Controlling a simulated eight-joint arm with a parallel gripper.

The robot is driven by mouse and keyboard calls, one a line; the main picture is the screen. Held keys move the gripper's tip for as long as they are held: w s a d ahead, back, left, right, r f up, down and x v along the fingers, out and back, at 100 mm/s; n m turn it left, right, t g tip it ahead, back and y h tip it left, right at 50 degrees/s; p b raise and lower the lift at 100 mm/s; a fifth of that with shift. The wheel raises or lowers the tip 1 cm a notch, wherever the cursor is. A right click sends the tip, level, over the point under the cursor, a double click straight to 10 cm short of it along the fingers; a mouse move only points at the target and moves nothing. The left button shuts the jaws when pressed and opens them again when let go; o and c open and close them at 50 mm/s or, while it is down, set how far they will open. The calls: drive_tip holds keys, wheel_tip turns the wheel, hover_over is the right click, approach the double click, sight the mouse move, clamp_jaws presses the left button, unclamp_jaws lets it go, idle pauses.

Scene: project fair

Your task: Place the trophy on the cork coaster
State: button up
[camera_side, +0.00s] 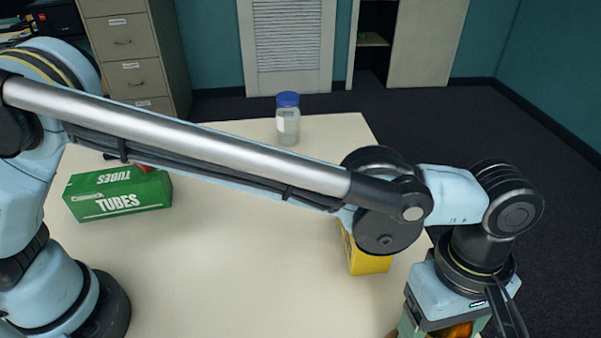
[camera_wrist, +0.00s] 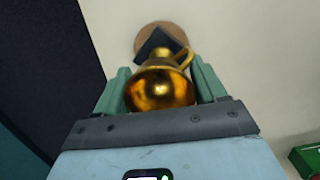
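The trophy (camera_wrist: 162,88) is a gold cup with a handle and a dark square base. In the wrist view it sits between the green fingers of my gripper (camera_wrist: 160,65), which look closed on its sides. The cork coaster (camera_wrist: 142,38) is a round brown disc beyond the trophy's base, which hides part of it. Whether the base touches the coaster or hangs above it, I cannot tell. In the side view my gripper (camera_side: 443,329) is at the bottom right edge, with a bit of the gold trophy (camera_side: 456,332) showing; the rest is cut off.
A yellow box (camera_side: 368,262) stands on the pale table (camera_side: 250,270) left of my gripper, partly behind my arm. A green TUBES box (camera_side: 120,196) is at the left, and a blue-capped bottle (camera_side: 288,122) at the back. The table's middle is clear.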

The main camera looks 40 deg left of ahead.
drive_tip(key=o, duration=0.3)
drive_tip(key=r, duration=0.7)
drive_tip(key=w+a+r, duration=0.1)
drive_tip(key=r, duration=0.3)
drive_tip(key=shift+r, duration=0.35)
drive_tip(key=shift+w+a+r, duration=0.2)
drive_tip(key=shift+a+r, duration=0.1)
drive_tip(key=shift+r, duration=0.05)
drive_tip(key=w+a+r+m+t+h, duration=0.1)
drive_tip(key=w+a+m+t, duration=0.15)
drive_tip(key=a, duration=0.95)
drive_tip(key=w+a+m+t, duration=0.2)
drive_tip(key=w+a, duration=0.2)
drive_tip(key=a, duration=0.7)
drive_tip(key=s+a+f+m+t, duration=0.1)
drive_tip(key=s+a+f, duration=0.1)
drive_tip(key=a, duration=0.4)
drive_tip(key=s+a+f+m+t+y, duration=0.1)
drive_tip(key=s+a+f+m, duration=0.1)
drive_tip(key=a, duration=0.4)
drive_tip(key=s+a+f+m+t+y, duration=0.1)
drive_tip(key=s+a+f+m, duration=0.1)
drive_tip(key=a+f, duration=0.2)
drive_tip(key=shift+s+a+f+t, duration=0.15)
drive_tip(key=shift+a+t, duration=0.05)
drive_tip(key=shift+a, duration=0.45)
drive_tip(key=shift+s+a+f+t, duration=0.1)
drive_tip(key=shift+s+a+t, duration=0.05)
drive_tip(key=shift+a, duration=0.45)
